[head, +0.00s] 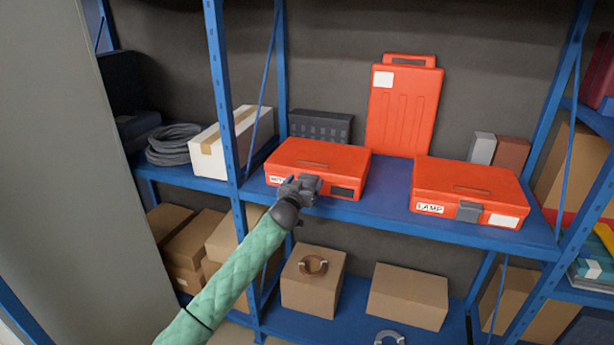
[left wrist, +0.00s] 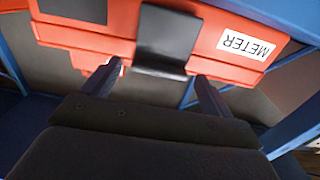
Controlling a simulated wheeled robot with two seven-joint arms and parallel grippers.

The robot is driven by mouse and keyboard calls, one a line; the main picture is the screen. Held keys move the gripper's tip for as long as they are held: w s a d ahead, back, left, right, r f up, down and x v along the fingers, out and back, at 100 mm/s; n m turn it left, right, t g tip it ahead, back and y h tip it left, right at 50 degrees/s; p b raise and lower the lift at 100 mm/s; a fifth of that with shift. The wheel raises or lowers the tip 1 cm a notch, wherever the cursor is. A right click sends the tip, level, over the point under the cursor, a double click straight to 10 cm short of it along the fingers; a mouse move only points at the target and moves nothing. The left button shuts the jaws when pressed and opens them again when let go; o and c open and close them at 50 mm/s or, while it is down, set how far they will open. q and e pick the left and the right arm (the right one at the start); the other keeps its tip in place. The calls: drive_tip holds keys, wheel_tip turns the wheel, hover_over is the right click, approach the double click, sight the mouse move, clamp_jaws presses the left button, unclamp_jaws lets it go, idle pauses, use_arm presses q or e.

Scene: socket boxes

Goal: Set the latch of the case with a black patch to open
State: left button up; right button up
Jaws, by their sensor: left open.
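The orange case labelled METER (head: 318,153) lies flat on the blue shelf, with a black patch (head: 342,192) at the right of its front. In the left wrist view the case appears upside down, with its black patch (left wrist: 75,8) at left and METER label (left wrist: 247,36) at right. Its dark grey latch (left wrist: 167,38) sits between them; I cannot tell its setting. My left gripper (head: 304,184) is in front of the case and hides the latch in the head view. In the left wrist view the gripper (left wrist: 155,82) is open and empty, its fingertips spread wider than the latch.
A second orange case, labelled LAMP (head: 467,186), lies to the right with a grey latch (head: 468,211) and white patch (head: 504,221). A tall orange case (head: 404,110) stands behind. A white box (head: 228,138) and blue upright (head: 222,90) are at left. Shelf space between the lying cases is clear.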

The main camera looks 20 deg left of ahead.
use_arm(q)
drive_tip(key=shift+w+r+p, duration=0.15)
drive_tip(key=shift+w+p, duration=0.2)
drive_tip(key=shift+w, duration=0.9)
use_arm(e)
drive_tip(key=shift+s+d+r, duration=0.15)
drive_tip(key=shift+s+r, duration=0.25)
drive_tip(key=shift+s, duration=0.3)
use_arm(q)
drive_tip(key=c, duration=1)
drive_tip(key=shift+f, duration=0.2)
use_arm(e)
drive_tip(key=shift+f, duration=0.15)
